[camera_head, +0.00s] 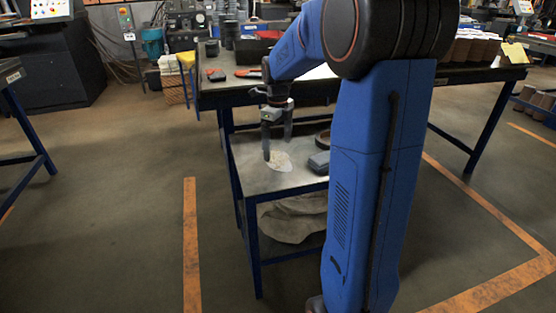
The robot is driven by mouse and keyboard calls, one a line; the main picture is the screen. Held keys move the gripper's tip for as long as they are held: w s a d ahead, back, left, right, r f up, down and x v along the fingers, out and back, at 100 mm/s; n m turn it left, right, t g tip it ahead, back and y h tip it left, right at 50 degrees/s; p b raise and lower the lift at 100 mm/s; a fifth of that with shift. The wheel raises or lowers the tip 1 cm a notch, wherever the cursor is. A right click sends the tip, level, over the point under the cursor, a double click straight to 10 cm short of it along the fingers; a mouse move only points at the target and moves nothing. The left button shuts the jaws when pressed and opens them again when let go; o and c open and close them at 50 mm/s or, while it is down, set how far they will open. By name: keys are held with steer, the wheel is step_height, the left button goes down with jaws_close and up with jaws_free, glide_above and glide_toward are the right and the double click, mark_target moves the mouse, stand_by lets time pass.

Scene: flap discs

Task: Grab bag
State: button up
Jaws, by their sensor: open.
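A small pale bag-like thing (282,162) lies on the grey top of a low blue-framed table (262,182). It is too small to make out fully. My gripper (276,152) points down just above and at the near side of it, with its two dark fingers apart. I cannot tell whether a finger touches it. Nothing shows between the fingers. A larger beige sack (293,222) sags beneath the low table's top, apart from my gripper.
A dark grey block (319,162) and a dark ring (323,140) are right of my gripper. A larger workbench (222,96) behind carries tools and stacked discs. My blue arm hides the low table's right side. The floor at left is clear.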

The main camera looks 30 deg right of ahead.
mark_target(279, 153)
steer(key=f, duration=0.4)
steer(key=shift+s+d, duration=0.1)
steer(key=shift+s, duration=0.15)
steer(key=c, duration=1.3)
steer(key=shift+r, duration=0.15)
